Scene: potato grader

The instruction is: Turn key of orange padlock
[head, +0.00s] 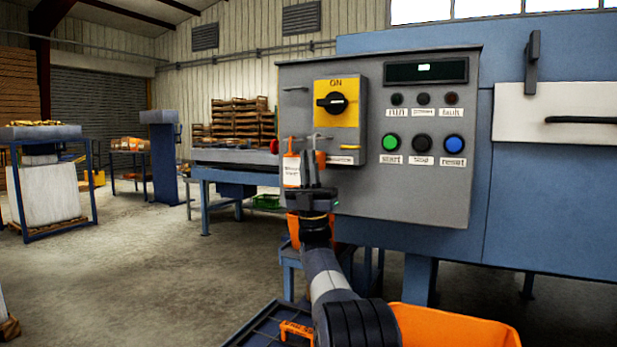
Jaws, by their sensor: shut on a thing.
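The orange padlock (320,160) shows as a small orange patch at my fingertips, in front of the grey control panel (422,196). My gripper (310,172) is shut on it, and the dark fingers hide most of it. Its key and keyhole cannot be made out. An orange and white labelled piece (291,172) is just left of the fingers; I cannot tell whether it is joined to the padlock. Above, a black rotary switch (333,102) on a yellow plate sits under the word ON, its handle roughly level.
Start, stop and reset buttons (422,143) are right of my gripper. A small metal peg (319,137) is just above it. An orange bin (455,328) and a dark tray (262,328) lie low in front. Open concrete floor (130,285) is at left.

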